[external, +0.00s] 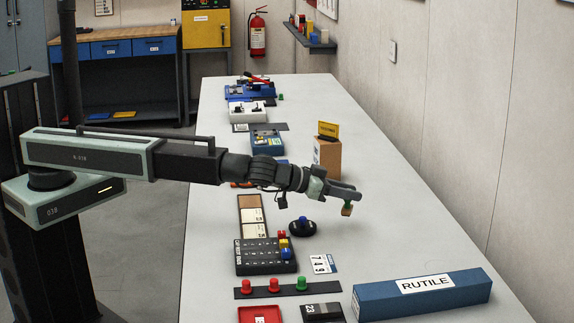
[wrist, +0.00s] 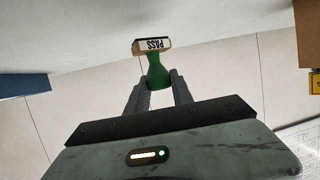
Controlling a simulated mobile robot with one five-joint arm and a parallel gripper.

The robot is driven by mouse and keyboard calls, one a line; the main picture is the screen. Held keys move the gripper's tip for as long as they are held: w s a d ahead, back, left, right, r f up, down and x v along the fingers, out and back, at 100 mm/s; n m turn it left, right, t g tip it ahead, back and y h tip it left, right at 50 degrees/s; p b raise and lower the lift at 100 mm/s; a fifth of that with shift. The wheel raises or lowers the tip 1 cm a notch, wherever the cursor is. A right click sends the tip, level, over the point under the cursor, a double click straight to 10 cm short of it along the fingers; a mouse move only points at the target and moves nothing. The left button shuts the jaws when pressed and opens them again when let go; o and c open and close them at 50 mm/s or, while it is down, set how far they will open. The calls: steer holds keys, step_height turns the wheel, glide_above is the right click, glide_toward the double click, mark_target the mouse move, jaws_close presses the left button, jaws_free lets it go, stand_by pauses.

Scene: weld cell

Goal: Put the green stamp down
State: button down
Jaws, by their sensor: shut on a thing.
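My gripper (external: 345,193) is shut on the green stamp (external: 347,208) and holds it above the white table. In the wrist view the stamp's green handle (wrist: 157,72) sits between the two grey fingers, and its head (wrist: 152,45) carries the word PASS. In the external view the stamp hangs below the fingertips with its tan head down, clear of the table top. The table beneath the stamp is bare. A row of red, red and green knobs (external: 288,286) stands on a dark strip nearer the camera.
A blue RUTILE box (external: 422,295) lies at the front right. A cardboard box (external: 327,158) with a yellow sign stands behind my gripper.

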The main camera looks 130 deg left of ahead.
mark_target(350, 204)
steer(key=f+b, duration=0.4)
steer(key=shift+w+a+f, duration=0.1)
steer(key=shift+w+a, duration=0.05)
steer(key=shift+w, duration=0.1)
steer(key=shift+r, duration=0.3)
steer(key=shift+f, duration=0.2)
steer(key=c, duration=1.1)
jaws_free()
